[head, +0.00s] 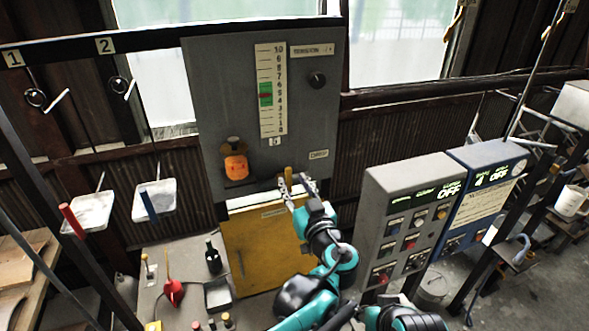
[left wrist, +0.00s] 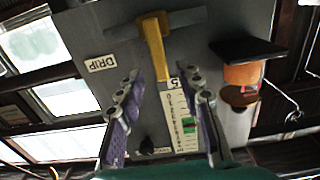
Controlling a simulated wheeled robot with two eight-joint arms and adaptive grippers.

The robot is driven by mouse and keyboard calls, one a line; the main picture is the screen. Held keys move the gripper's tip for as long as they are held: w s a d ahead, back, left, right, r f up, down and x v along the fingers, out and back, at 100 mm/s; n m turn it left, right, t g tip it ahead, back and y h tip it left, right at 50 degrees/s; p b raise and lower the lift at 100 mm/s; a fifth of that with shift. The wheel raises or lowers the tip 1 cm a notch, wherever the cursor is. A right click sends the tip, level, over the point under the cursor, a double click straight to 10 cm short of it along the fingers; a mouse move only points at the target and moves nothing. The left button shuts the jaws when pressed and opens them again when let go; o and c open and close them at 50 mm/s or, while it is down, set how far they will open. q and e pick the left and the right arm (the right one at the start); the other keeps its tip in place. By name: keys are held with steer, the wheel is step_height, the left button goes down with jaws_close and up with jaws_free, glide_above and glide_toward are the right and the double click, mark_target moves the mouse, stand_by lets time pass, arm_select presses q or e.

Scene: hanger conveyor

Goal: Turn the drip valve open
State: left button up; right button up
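The drip valve is a yellow lever on the lower edge of the grey panel, beside a DRIP label; it shows in the head view (head: 288,177) and large in the left wrist view (left wrist: 154,45). My left gripper (head: 298,184) is at the valve, below the panel's lower right part. In the left wrist view its two fingers (left wrist: 163,88) stand apart, with the lever's free end between or just beyond their tips. A gap shows on both sides, so it is not gripped. My right gripper does not show.
A yellow cabinet (head: 258,245) stands below. Grey and blue control boxes (head: 385,212) stand close on the right.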

mark_target(289, 176)
arm_select(q)
steer(key=x, duration=0.5)
steer(key=shift+s+p, duration=0.1)
steer(key=shift+p, duration=0.25)
jaws_close()
